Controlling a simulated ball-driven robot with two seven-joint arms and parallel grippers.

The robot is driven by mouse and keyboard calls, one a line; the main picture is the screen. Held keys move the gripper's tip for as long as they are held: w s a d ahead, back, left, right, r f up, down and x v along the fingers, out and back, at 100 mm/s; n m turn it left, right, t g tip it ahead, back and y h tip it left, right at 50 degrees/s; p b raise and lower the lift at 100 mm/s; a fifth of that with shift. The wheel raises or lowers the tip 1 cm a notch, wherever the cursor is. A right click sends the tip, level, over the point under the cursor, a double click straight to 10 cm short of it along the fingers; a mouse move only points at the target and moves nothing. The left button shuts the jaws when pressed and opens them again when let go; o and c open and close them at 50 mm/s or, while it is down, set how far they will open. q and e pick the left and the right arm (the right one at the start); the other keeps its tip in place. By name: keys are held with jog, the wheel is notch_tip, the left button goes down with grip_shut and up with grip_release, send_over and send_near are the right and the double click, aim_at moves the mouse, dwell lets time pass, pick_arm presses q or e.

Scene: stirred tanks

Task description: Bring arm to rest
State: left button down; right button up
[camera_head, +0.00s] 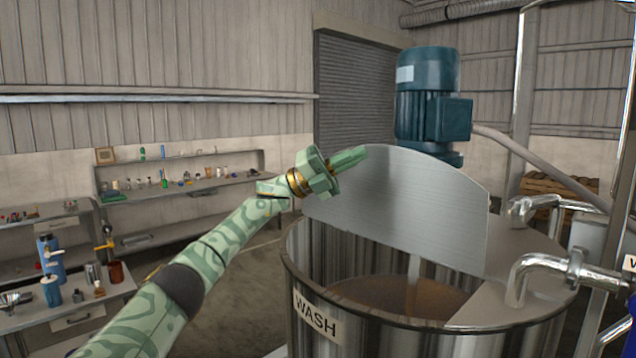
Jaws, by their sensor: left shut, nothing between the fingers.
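My left arm reaches in from the lower left in the head view. Its green gripper (350,158) is shut and empty, in front of the upper left part of the raised steel lid (410,210). I cannot tell whether the fingers touch the lid. The lid stands up from the steel tank (310,285) labelled WASH. The tank's left part is open, with brownish contents (385,297) and a stirrer shaft (413,285) showing inside. My right gripper is not in view.
A blue motor (428,100) stands above and behind the lid. Steel pipes (530,275) rise at the right of the tank. A bench (75,318) with bottles is at the lower left, and a shelf (180,187) with small items is along the back wall.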

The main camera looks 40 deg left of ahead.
pick_arm(q)
jog(key=b+v, duration=0.4)
jog(key=v, duration=0.7)
jog(key=shift+s+a, duration=0.15)
jog(key=shift+a, duration=0.25)
jog(key=shift+f, duration=0.1)
